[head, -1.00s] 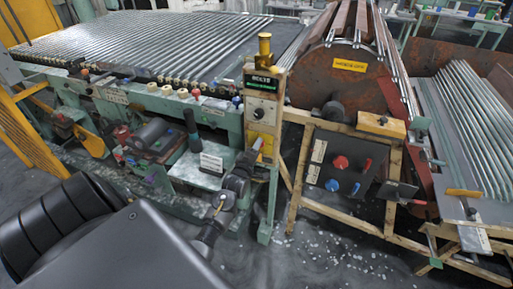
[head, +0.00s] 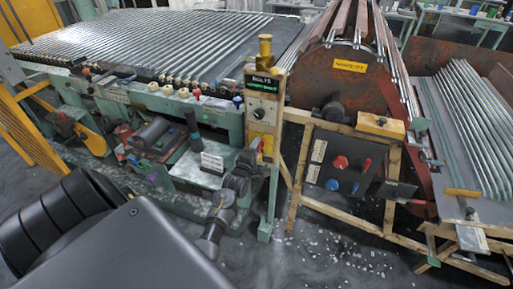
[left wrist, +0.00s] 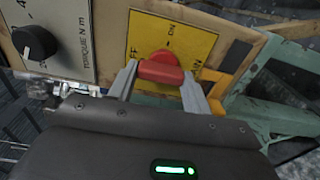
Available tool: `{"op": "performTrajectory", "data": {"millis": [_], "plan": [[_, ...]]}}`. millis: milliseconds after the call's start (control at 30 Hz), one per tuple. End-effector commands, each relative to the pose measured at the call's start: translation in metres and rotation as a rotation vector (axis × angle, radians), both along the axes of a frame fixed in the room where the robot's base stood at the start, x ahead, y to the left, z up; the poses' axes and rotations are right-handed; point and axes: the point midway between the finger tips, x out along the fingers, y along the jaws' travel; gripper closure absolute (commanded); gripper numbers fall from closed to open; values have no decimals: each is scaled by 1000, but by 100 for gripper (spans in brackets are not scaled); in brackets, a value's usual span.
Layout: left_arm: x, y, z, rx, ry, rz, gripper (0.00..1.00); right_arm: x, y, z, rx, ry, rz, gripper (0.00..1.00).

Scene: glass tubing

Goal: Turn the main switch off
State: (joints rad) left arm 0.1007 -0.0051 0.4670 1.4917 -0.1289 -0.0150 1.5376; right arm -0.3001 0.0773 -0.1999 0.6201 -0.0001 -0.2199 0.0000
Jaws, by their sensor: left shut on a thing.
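The main switch is a red handle (left wrist: 160,72) on a yellow plate (left wrist: 201,42) in the left wrist view. The handle lies nearly level across that picture. In the head view the yellow plate (head: 268,130) sits low on the wooden-edged control post, and the red handle shows only as a small patch. My left gripper (head: 259,148) is at the plate. In the left wrist view its two fingers (left wrist: 158,84) are closed on the two ends of the handle. The lettering on the plate is partly hidden by the handle and fingers. My right gripper is not in view.
A black torque knob (left wrist: 35,42) sits beside the yellow plate. A green display (head: 262,85) is above on the post. A dark panel with red and blue knobs (head: 340,162) stands to the right. Green machine frame lies left; glass tubes fill the rack behind.

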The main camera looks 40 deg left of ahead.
Motion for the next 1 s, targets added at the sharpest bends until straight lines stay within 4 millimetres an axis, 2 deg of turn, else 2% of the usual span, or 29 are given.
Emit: {"op": "performTrajectory", "data": {"millis": [100, 133, 300, 567, 667, 1000], "plan": [[0, 0, 0, -3, -2, 1, 74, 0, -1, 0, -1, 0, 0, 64], [0, 0, 0, -3, -2, 1, 48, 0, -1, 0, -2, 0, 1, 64], [0, 0, 0, -2, -2, 1, 29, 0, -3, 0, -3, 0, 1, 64], [-1, 0, 0, 0, 0, 0, 29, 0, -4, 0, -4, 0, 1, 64], [-8, -3, -1, -1, 1, 0, 29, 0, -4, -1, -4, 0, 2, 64], [-67, -24, -2, -1, 1, 0, 29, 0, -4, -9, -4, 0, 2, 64]]}}
